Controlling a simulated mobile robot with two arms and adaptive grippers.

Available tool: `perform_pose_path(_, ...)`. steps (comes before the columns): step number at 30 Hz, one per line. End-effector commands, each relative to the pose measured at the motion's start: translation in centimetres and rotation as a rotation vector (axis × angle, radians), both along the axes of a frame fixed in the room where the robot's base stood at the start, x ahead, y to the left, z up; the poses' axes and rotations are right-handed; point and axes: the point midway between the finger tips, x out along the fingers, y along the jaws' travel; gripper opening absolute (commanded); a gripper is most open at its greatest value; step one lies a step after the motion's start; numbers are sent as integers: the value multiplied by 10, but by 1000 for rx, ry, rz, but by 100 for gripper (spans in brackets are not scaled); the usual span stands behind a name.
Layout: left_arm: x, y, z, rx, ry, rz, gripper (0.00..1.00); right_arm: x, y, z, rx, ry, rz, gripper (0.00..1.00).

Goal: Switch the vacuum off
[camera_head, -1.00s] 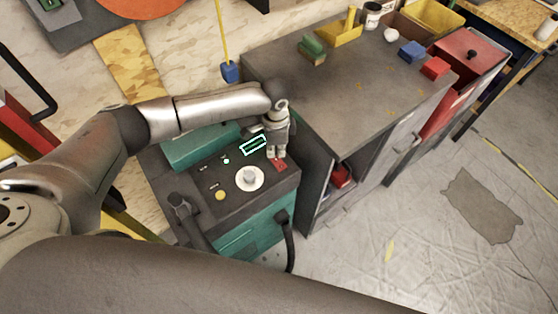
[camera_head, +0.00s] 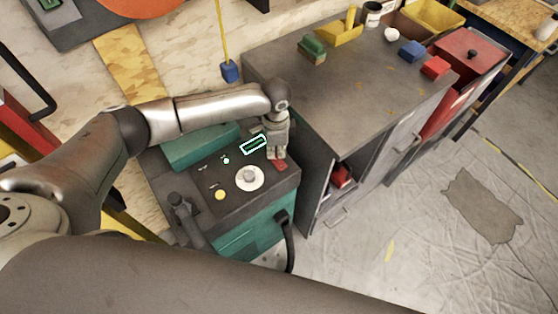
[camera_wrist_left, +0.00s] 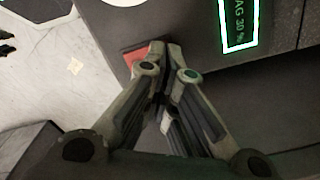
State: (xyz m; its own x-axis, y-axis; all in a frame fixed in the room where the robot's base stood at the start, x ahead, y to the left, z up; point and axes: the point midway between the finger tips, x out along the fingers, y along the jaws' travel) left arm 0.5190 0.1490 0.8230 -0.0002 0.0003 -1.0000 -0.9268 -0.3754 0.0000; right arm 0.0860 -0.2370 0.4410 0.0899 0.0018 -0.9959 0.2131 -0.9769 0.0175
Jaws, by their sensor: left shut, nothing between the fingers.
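The vacuum (camera_head: 265,219) is a green and dark grey machine beside the cabinet. Its top panel has a white round dial (camera_head: 249,178), a lit green display (camera_head: 254,145), a yellow button (camera_head: 220,195) and a red switch (camera_head: 280,165). My left gripper (camera_head: 277,155) points down, shut and empty, with its fingertips at the red switch. In the left wrist view the fingertips (camera_wrist_left: 158,48) cover part of the red switch (camera_wrist_left: 134,58). I cannot tell whether they touch it or which way the switch is set. My right gripper is not in view.
A grey cabinet (camera_head: 345,75) stands close to the right, its door open, with blocks on top. A dark hose (camera_head: 289,242) hangs at the vacuum's front. A blue block on a yellow cord (camera_head: 230,71) hangs behind.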

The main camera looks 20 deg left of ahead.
Motion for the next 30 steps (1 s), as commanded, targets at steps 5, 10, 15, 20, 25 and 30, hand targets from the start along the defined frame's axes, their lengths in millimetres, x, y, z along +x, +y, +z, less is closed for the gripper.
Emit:
perform_pose_path(5,0,0,-3,0,0,0,0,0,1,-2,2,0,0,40)
perform_pose_path(10,0,0,-6,0,0,0,0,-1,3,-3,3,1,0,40)
perform_pose_path(15,0,0,-8,0,0,0,0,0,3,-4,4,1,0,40)
perform_pose_path(20,0,0,-11,-1,0,0,0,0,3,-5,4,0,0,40)
perform_pose_path(25,0,0,-13,-1,0,0,0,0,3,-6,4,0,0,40)
perform_pose_path(30,0,0,-16,-1,1,0,0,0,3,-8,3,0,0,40)
